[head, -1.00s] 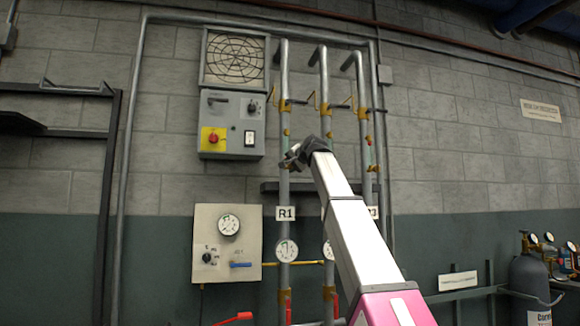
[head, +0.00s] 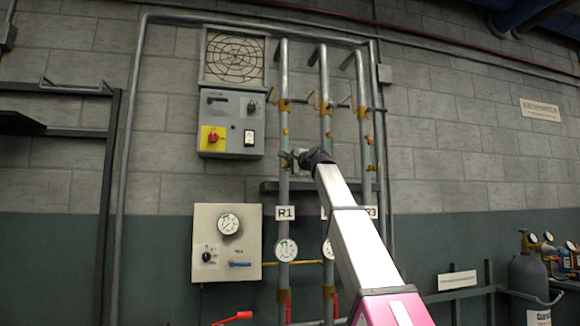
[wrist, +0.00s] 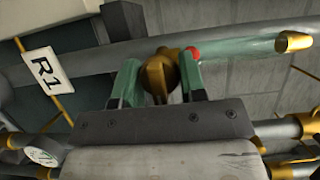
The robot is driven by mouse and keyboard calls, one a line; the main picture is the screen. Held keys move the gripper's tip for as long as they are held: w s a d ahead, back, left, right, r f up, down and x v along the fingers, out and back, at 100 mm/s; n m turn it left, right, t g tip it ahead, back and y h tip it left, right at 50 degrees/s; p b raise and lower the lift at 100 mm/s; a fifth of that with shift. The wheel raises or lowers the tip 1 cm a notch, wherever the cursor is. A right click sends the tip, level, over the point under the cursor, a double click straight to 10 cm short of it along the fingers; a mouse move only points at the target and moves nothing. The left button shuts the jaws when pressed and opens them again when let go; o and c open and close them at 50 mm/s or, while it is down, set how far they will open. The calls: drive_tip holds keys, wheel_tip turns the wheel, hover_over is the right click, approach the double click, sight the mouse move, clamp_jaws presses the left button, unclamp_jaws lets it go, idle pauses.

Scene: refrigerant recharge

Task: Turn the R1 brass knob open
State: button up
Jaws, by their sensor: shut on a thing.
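The R1 brass knob (wrist: 160,76) shows in the wrist view on a grey pipe. My gripper (wrist: 158,82) has its two green-padded fingers on either side of the knob and is shut on it. In the head view my gripper (head: 293,160) is at the R1 pipe, above the R1 label (head: 285,213); the knob is too small to make out there. The R1 label (wrist: 46,75) also shows in the wrist view, to the left of the knob. A small red ball-like tip (wrist: 194,53) shows just beside the right finger.
A round gauge (head: 286,250) sits on the R1 pipe below the label. Two parallel pipes stand to its right, partly behind my arm. A grey control box (head: 231,124) and a pale panel (head: 226,243) are to the left. A gas cylinder (head: 528,285) stands at the far right.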

idle(0.5)
drive_tip(key=o, duration=0.9)
drive_tip(key=v, duration=1.1)
drive_tip(key=shift+w+f, duration=0.1)
